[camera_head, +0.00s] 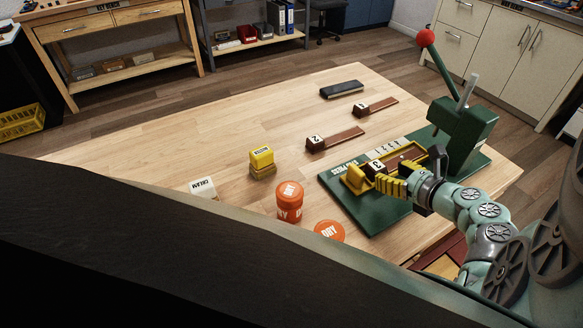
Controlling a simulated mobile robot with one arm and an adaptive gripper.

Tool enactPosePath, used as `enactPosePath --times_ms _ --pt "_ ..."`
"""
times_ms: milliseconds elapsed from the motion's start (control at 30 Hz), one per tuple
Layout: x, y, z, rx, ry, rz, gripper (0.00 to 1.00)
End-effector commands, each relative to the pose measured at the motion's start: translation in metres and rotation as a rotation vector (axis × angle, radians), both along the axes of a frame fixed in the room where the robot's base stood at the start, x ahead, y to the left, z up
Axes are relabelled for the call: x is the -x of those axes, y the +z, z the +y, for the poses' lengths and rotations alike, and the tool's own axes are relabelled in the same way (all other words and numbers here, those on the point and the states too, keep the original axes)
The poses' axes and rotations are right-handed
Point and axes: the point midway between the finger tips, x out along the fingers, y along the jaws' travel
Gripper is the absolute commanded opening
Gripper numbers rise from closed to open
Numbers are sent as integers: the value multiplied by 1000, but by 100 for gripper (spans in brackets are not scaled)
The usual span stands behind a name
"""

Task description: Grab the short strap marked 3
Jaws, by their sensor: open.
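The short strap marked 3 (373,167) has a dark brown block with a white label at its left end. It lies in a yellow-edged holder on the green base (341,192) of a press, its brown strip running right. My gripper (387,184) has yellow ribbed fingers and comes in from the right. It is open, just in front of the block on the near side. I cannot tell whether a finger touches the block. My gripper hides part of the holder and the near part of the strap.
The green press (462,125) with its red-knobbed lever (426,38) stands behind my gripper. A strap marked 2 (335,138), another labelled strap (376,106) and a black bar (341,89) lie farther back. Orange tins (289,203) and a yellow block (261,156) stand left.

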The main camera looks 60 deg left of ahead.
Motion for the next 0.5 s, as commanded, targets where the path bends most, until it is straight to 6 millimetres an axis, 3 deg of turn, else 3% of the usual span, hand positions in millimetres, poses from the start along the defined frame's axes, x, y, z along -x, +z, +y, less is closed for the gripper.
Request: enactPosePath --times_ms 300,500 --pt "-2 -15 37 -1 10 0 53" --pt "-3 -17 43 -1 7 -1 53"
